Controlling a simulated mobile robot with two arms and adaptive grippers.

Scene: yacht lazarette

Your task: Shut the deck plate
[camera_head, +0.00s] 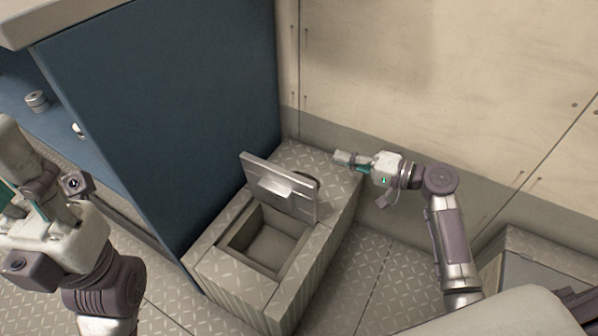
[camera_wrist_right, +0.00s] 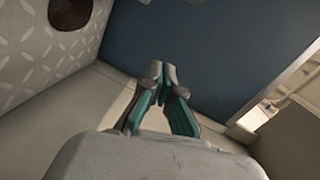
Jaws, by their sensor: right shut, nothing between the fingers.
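The deck plate (camera_head: 280,188) is a grey metal lid standing raised, tilted up from the diamond-plate box. A ledge-like bracket sticks out from its near face. The square opening (camera_head: 268,248) in front of it is uncovered and looks empty. My right gripper (camera_head: 342,157) is shut and empty, to the right of the raised plate above the far right of the box, apart from the plate. Its fingertips (camera_wrist_right: 161,70) meet in the right wrist view, where the plate does not clearly show. My left gripper (camera_head: 22,200) is at the left edge, far from the plate; its finger gap is unclear.
The box top (camera_head: 320,158) has a dark round hole, partly hidden behind the plate; a dark hole also shows in the right wrist view (camera_wrist_right: 68,10). A blue panel (camera_head: 170,110) stands left of the box and a pale wall (camera_head: 430,80) behind.

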